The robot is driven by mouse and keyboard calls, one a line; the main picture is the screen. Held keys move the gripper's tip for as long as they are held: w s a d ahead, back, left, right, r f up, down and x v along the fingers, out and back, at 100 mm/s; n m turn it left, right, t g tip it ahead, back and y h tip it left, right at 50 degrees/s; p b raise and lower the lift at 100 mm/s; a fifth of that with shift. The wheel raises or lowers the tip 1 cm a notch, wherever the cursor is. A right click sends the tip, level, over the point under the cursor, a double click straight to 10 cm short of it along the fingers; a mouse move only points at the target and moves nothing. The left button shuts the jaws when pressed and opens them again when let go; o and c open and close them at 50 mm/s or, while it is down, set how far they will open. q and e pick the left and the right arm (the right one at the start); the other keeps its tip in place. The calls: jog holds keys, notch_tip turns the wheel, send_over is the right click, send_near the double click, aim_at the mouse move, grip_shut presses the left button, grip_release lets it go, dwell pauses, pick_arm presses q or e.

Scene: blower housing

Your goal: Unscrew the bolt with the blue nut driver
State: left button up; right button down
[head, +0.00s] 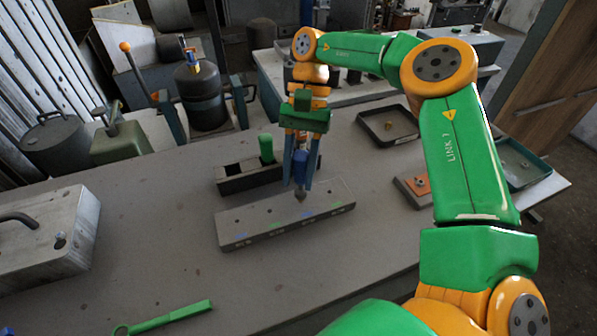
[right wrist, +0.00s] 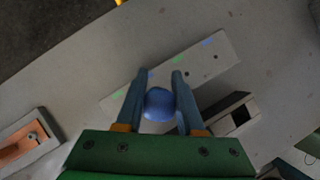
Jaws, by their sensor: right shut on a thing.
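My right gripper (head: 301,178) is shut on the blue nut driver (head: 300,168), which hangs upright with its dark tip down. The tip is over the grey block with small holes and blue and green marks (head: 262,229); I cannot tell whether it touches. In the right wrist view, the driver's round blue end (right wrist: 158,104) shows between the fingers. An orange pad on a small base (head: 418,186) at the right carries what looks like a bolt; it also shows in the right wrist view (right wrist: 24,146). My left gripper is not in view.
A dark holder (head: 235,184) with a green-handled tool (head: 266,148) stands behind the block. A green wrench (head: 165,318) lies at the front. A grey metal box (head: 60,235) is at left. Two dark trays, one black (head: 372,137) and one greenish (head: 528,180), are at right.

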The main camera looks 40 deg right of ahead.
notch_tip(320, 180, up, 7)
jog(key=p, duration=0.5)
jog(key=shift+f, duration=0.2)
jog(key=shift+w, duration=0.1)
